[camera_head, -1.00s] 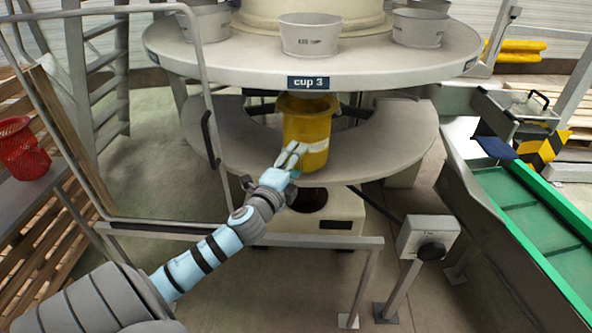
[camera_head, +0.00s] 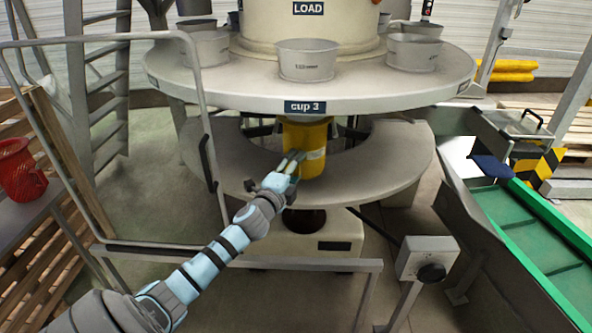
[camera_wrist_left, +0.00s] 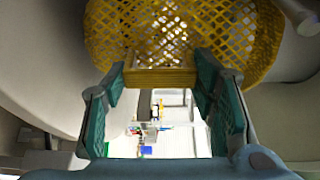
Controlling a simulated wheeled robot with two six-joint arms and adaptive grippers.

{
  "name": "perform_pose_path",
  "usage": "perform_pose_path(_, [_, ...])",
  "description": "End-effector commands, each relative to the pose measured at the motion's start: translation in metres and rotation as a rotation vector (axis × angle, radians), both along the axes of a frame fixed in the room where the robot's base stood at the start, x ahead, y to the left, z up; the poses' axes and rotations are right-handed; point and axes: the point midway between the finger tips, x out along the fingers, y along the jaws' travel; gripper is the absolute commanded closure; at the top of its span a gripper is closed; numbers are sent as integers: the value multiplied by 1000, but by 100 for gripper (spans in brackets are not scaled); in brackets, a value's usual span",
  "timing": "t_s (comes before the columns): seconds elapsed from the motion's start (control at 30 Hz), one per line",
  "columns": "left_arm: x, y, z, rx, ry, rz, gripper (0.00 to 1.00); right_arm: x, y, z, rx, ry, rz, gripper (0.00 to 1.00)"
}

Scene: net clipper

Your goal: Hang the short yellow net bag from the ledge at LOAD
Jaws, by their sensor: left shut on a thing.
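The short yellow net bag (camera_head: 304,143) hangs upright just below the rim of the large round disc, under the cup 3 label (camera_head: 305,107). Its top is close to the rim's underside; I cannot tell whether it touches. My left gripper (camera_head: 295,159) is shut on the bag's lower front. In the left wrist view, the green-padded fingers (camera_wrist_left: 163,80) flank a yellow band below the open mesh (camera_wrist_left: 185,35). The LOAD sign (camera_head: 308,8) is on the drum above cup 3. The hanging ledge cannot be made out clearly. My right gripper is out of view.
A lower grey ring shelf (camera_head: 385,170) curves around the bag. Metal cups (camera_head: 305,60) stand on the upper disc (camera_head: 240,84). A rail frame (camera_head: 200,110) stands left of my arm, a switch box (camera_head: 425,258) at right.

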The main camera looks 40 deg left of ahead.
Motion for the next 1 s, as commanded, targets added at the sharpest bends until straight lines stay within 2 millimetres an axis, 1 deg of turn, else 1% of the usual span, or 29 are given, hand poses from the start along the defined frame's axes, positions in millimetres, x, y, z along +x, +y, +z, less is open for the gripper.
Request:
perform_pose_path(0.33, [0, 0, -4, 0, 0, 0, 81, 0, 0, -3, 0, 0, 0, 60])
perform_pose_path(0.37, [0, 0, -3, 0, 0, 0, 43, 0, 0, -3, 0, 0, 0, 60])
perform_pose_path(0.4, [0, 0, -3, 0, 0, 0, 36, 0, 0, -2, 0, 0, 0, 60])
perform_pose_path(0.47, [0, 0, -3, 0, 0, 0, 27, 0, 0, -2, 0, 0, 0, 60])
perform_pose_path(0.5, [0, 0, -3, 0, 0, 0, 24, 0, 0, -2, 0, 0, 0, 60])
perform_pose_path(0.77, [0, 0, -3, 0, 1, 0, 24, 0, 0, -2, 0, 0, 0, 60])
perform_pose_path(0.83, [-3, -1, -4, -1, 2, 0, 24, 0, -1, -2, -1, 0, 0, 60])
perform_pose_path(0.93, [-17, -4, -4, 4, 4, -1, 24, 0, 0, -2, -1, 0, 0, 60])
perform_pose_path(1.0, [-33, -9, -4, 5, 3, -4, 24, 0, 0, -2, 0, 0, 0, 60])
